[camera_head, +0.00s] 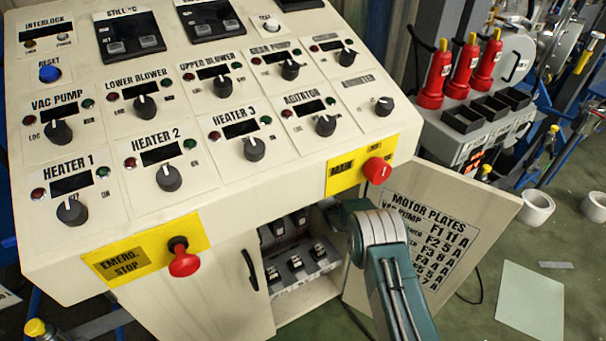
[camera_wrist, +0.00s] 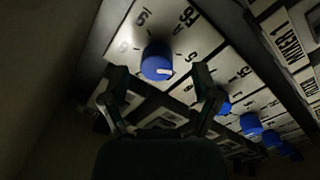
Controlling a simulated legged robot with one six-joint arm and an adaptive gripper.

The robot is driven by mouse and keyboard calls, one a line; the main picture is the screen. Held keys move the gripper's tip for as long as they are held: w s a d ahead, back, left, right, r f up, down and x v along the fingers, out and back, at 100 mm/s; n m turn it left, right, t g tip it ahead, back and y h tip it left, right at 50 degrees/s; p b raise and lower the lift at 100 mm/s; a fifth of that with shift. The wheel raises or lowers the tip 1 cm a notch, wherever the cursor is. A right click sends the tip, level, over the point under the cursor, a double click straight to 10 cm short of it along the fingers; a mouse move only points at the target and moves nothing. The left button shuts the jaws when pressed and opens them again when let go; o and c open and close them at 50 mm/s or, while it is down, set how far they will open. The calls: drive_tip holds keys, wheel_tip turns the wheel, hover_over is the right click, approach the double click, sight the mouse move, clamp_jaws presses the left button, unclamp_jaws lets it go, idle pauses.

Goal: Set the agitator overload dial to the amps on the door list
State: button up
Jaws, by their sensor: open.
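In the wrist view a blue dial (camera_wrist: 157,64) with a pale pointer mark sits on a white plate with numbers around it. My gripper (camera_wrist: 161,78) is open, its two fingers on either side just below this dial, and I cannot tell whether they touch it. No label by this dial is readable, so I cannot tell if it is the agitator one. In the head view the open cabinet door (camera_head: 484,205) carries the list "MOTOR PLATES" (camera_head: 424,208) with amps for several fuses. My arm covers part of the list's left side and the agitator line cannot be read.
More blue dials (camera_wrist: 250,124) run in a row to the lower right, near a "HEATER 1" label (camera_wrist: 289,45). The cabinet interior (camera_head: 300,258) holds dark switches. The control panel (camera_head: 205,215) overhangs it, with a red knob (camera_head: 377,170) on a yellow plate near the door.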

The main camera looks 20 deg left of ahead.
drive_tip(key=shift+x, duration=0.8)
clamp_jaws()
